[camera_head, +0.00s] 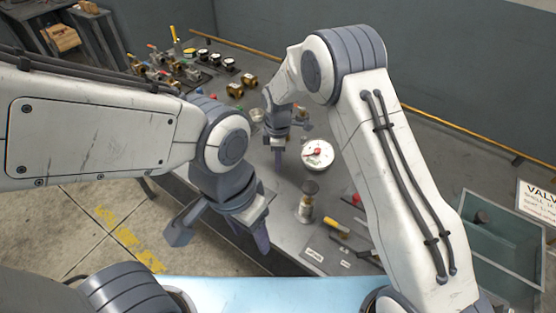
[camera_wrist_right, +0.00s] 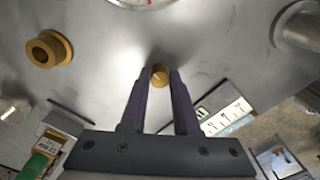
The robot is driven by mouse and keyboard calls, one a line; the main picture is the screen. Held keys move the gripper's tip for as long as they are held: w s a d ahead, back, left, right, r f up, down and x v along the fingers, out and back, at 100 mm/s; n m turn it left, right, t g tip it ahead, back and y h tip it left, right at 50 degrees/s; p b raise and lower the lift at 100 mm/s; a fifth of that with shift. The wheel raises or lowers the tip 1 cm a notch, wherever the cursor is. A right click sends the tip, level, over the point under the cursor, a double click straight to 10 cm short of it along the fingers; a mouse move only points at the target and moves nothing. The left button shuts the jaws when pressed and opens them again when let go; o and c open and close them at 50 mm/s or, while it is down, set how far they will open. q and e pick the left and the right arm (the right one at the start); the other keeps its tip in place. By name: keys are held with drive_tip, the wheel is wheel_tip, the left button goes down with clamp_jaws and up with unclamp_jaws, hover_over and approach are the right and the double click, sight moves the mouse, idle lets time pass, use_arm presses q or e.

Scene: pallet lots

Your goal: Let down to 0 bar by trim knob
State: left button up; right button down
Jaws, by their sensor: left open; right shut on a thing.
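The trim knob, a small round brass knob (camera_wrist_right: 160,75), sits between the fingertips of my right gripper (camera_wrist_right: 160,78) in the right wrist view. In the head view my right gripper (camera_head: 279,160) points down beside the gauge, and its fingers hide the knob. The white round gauge (camera_head: 317,154) has a red mark at its centre; its reading is too small to tell. Only the gauge's lower rim (camera_wrist_right: 145,3) shows in the right wrist view. My left gripper (camera_head: 258,238) is open and empty, low near the bench's front edge.
Several valves and gauges (camera_head: 190,62) crowd the bench's back left. A yellow-handled tool (camera_head: 336,227) and small labels lie near the front. A brass ring (camera_wrist_right: 50,49) shows in the wrist view. Glass-sided bins (camera_head: 500,240) stand right.

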drive_tip(key=shift+w+r, duration=0.1)
idle(0.4)
drive_tip(key=c, duration=0.6)
unclamp_jaws()
drive_tip(key=shift+c, duration=0.2)
wheel_tip(320, 180, up, 10)
drive_tip(key=b, duration=0.1)
drive_tip(key=shift+r+b, duration=0.2)
drive_tip(key=shift+b, duration=0.1)
drive_tip(key=s+r+m, duration=0.2)
drive_tip(key=s+r, duration=0.2)
drive_tip(key=s, duration=0.3)
drive_tip(key=s+r+m, duration=0.3)
drive_tip(key=s, duration=0.5)
drive_tip(key=s+d+m, duration=0.2)
drive_tip(key=s+m, duration=0.1)
drive_tip(key=s, duration=0.5)
drive_tip(key=s+d+m+y, duration=0.1)
drive_tip(key=s+d+m, duration=0.1)
drive_tip(key=s, duration=0.7)
drive_tip(key=shift+s+d+f+m, duration=0.2)
drive_tip(key=shift+d+m, duration=0.2)
